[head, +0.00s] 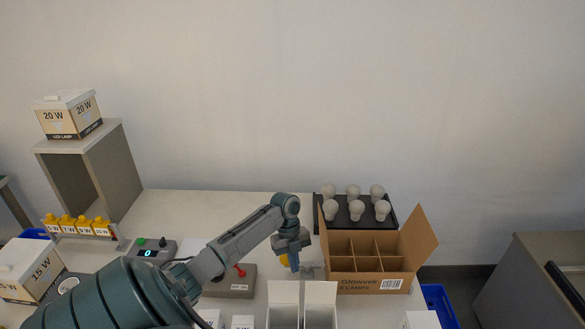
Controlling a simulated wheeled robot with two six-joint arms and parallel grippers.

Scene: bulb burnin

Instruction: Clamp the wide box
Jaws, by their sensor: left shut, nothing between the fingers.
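A wide open brown carton (350,284) with a divider grid and "Glowvek 6 lamps" print stands at the right of the table. Its flaps are up and its visible cells look empty. My left gripper (306,271) points down just left of the carton, behind two small white open boxes (320,292). It is shut and holds nothing. I cannot tell whether it touches the carton. A small yellow part (284,260) shows beside the gripper, partly hidden by it. My right gripper is out of view.
A black tray (391,219) with several white bulbs stands behind the carton. A control box (241,288) with a red lever is left of the gripper. A 20 W box (68,115) sits on a shelf (112,165); a 15 W box (30,268) is at left. The table's back middle is clear.

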